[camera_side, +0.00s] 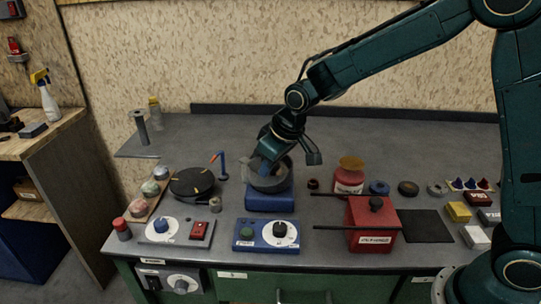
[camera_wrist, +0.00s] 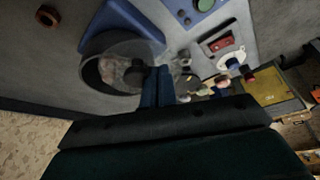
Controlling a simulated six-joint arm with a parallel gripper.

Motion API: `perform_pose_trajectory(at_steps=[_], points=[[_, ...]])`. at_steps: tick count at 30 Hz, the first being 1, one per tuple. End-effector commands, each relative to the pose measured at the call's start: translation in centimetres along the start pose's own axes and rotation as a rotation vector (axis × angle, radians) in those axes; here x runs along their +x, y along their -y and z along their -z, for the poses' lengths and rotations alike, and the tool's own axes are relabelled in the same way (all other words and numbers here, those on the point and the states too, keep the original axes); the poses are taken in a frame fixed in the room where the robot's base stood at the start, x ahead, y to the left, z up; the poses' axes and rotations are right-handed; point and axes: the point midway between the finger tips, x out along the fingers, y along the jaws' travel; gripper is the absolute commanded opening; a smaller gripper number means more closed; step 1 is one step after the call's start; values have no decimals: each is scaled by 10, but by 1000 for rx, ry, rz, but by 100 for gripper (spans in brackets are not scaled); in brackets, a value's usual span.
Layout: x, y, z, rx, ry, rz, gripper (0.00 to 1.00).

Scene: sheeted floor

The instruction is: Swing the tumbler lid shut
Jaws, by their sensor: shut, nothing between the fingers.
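The tumbler stands mid-bench, a dark round drum (camera_side: 271,184) on a blue base (camera_side: 270,201). In the wrist view its drum (camera_wrist: 92,74) lies left of my fingers, with the blue base (camera_wrist: 115,24) above it. A clear, see-through round part, which looks like the lid (camera_wrist: 139,50), shows at the drum's mouth; how far it is swung I cannot tell. My gripper (camera_side: 264,173) is shut and empty, pointing down at the drum. In the wrist view its blue fingertips (camera_wrist: 157,70) overlap the clear part's edge; contact is unclear. The arm hides part of the drum.
A blue control box (camera_side: 266,235) stands in front of the tumbler. A black round plate (camera_side: 192,182) and a blue post (camera_side: 223,168) are left. The bench behind is mostly clear.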

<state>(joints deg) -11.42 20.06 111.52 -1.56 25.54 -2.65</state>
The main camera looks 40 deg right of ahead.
Motion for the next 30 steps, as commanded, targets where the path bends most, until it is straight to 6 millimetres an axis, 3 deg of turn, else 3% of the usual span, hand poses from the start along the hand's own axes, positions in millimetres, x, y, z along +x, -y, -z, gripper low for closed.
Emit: perform_pose_trajectory(at_steps=[19,30], points=[[-1,-8,-3,1,0,-1,0],[-3,-24,-6,2,0,-1,0]])
